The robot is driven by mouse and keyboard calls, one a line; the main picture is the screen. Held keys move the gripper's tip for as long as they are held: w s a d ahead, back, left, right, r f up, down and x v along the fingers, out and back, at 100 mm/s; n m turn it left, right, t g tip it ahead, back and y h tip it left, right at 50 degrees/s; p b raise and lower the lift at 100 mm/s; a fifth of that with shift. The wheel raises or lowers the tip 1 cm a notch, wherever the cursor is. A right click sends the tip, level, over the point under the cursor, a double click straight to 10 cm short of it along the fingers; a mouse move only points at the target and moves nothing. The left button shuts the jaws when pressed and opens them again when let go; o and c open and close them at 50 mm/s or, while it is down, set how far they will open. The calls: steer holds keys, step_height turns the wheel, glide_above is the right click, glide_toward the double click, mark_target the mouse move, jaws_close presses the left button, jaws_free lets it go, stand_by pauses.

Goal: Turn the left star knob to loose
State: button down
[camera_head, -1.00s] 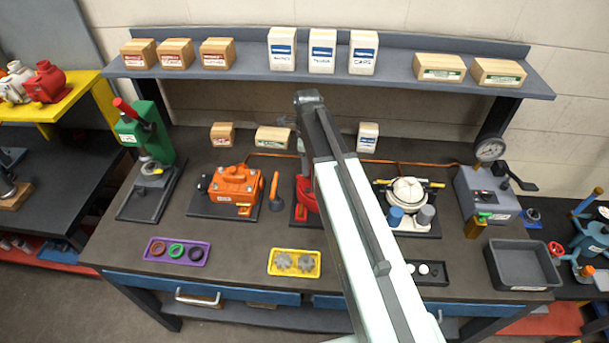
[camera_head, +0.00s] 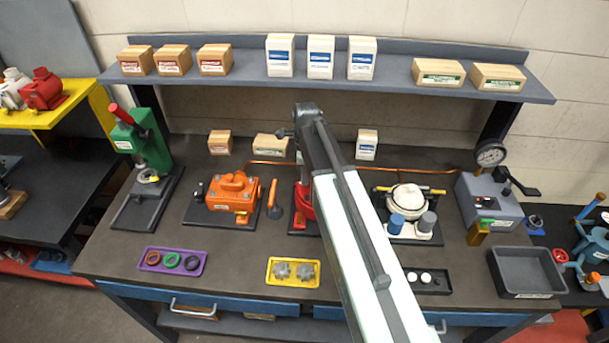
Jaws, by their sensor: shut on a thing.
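My arm rises from the bottom right and ends in a dark grey wrist section in front of the red machine (camera_head: 306,212). My gripper's fingers are hidden behind this section, so I cannot see what they touch. A small grey part shows just left of the arm's end; I cannot tell whether it is a knob or part of my arm. The red machine is mostly covered by my arm, and no star knob on it shows clearly. Two loose grey star-shaped knobs, a left one (camera_head: 281,271) and a right one (camera_head: 305,271), lie in the yellow tray (camera_head: 293,286).
An orange machine (camera_head: 232,191) and an orange-handled tool (camera_head: 274,199) stand left of the red machine. A round white device (camera_head: 407,197) and a gauge unit (camera_head: 489,202) stand right. A shelf (camera_head: 240,84) with boxes overhangs the back.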

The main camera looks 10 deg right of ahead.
steer(key=n, duration=0.6)
steer(key=shift+n, duration=0.3)
steer(key=n, duration=0.3)
steer(key=shift+n, duration=0.3)
steer(key=n, duration=0.3)
steer(key=shift+n, duration=0.3)
steer(key=n, duration=0.3)
steer(key=shift+n, duration=0.3)
steer(key=n, duration=0.3)
steer(key=shift+n, duration=0.4)
steer(key=n, duration=1.2)
steer(key=shift+n, duration=0.3)
steer(key=n, duration=0.4)
steer(key=shift+n, duration=0.3)
steer(key=n, duration=0.4)
steer(key=shift+s+n, duration=0.1)
steer(key=shift+n, duration=2.3)
